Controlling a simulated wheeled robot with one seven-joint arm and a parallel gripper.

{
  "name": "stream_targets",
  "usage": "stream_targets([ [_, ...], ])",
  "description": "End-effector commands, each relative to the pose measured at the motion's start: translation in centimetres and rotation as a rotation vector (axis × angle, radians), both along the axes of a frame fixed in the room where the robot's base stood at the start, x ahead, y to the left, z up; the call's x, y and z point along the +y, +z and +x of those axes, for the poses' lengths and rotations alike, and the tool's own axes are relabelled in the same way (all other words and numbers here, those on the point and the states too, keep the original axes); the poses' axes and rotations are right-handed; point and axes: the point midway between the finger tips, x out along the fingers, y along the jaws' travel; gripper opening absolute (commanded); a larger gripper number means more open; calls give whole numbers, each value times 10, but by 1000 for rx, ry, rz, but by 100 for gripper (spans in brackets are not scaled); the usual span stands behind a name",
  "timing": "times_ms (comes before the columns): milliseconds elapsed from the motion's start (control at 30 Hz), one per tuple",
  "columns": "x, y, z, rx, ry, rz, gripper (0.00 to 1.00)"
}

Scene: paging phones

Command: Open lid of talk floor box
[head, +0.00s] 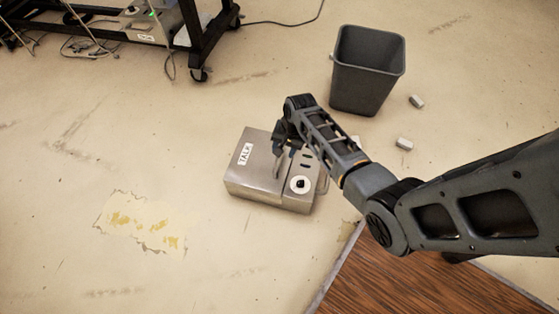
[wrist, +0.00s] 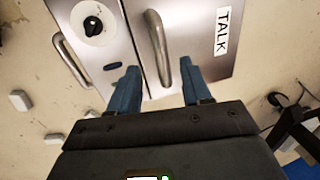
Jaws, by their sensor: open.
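The talk floor box (head: 252,181) is a brushed metal box on the floor with a white TALK label on its left part. It also shows in the wrist view (wrist: 200,30), where a seam divides the labelled lid from a panel with a round white dial and dark knob (wrist: 93,26). A curved metal handle (wrist: 158,47) stands on the lid beside the seam. A second handle (wrist: 72,60) is at the panel's outer edge. My gripper (wrist: 157,82) is open, its two fingers on either side of the lid handle's lower end in the picture. Contact cannot be told.
A dark waste bin (head: 367,70) stands behind the box to the right, with small pale blocks (head: 404,144) near it. A black wheeled rack (head: 190,40) with cables is at the back left. The floor left of the box is clear.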

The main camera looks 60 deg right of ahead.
Motion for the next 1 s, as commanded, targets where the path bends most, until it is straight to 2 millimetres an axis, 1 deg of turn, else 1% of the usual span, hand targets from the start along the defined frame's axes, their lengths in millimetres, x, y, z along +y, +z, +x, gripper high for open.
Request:
stream_targets([
  [33,1,-8,0,3,0,1,48],
  [300,4,-50,8,1,3,-1,48],
  [433,5,-64,11,0,2,0,48],
  [600,6,-72,13,-1,2,-1,48],
  [867,6,-72,13,-1,2,-1,48],
  [1000,6,-72,13,-1,2,-1,36],
])
